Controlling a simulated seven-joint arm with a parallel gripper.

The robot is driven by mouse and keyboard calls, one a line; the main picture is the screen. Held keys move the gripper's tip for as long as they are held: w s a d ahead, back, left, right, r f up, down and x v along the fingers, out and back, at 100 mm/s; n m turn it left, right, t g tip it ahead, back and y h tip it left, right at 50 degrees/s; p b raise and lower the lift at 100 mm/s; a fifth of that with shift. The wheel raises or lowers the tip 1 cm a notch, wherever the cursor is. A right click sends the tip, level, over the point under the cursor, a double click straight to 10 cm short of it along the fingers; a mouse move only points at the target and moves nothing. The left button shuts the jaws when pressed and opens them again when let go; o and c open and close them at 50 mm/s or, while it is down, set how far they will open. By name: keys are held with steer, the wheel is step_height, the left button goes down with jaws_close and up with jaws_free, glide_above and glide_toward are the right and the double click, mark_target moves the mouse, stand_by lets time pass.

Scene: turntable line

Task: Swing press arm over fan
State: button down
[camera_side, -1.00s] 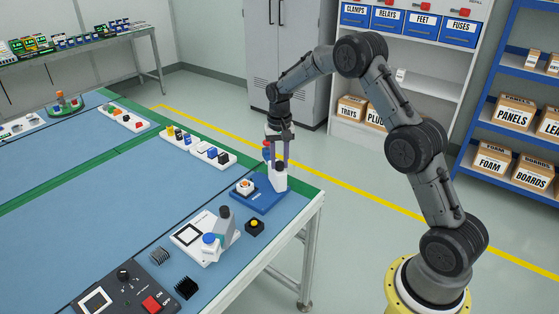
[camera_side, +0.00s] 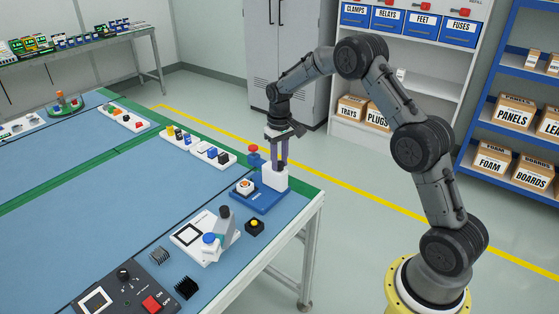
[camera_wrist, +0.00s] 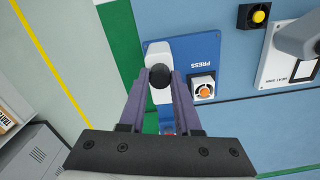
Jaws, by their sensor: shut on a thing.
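The press has a blue base (camera_side: 258,200) lettered PRESS and a white post (camera_side: 275,180) at its right in the side view. A black knob (camera_wrist: 160,76) tops the post. My gripper (camera_side: 281,166) is shut on this knob from above; its purple fingers (camera_wrist: 160,82) flank it in the wrist view. The blue press arm with a red top (camera_side: 254,154) sticks out behind the fan, not over it. In the wrist view the arm (camera_wrist: 166,119) shows partly between my fingers. The white fan with an orange hub (camera_side: 245,187) sits on the base and also shows in the wrist view (camera_wrist: 203,89).
A white fixture with a grey arm (camera_side: 205,240) is nearer the camera. A white tray of parts (camera_side: 213,153) lies behind. The table's right edge is close to the press.

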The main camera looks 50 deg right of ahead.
steer(key=n, duration=0.4)
steer(key=shift+n, duration=0.3)
steer(key=n, duration=0.4)
steer(key=shift+r, duration=0.1)
steer(key=shift+n, duration=0.3)
steer(key=c, duration=0.6)
jaws_free()
step_height(320, 180, up, 14)
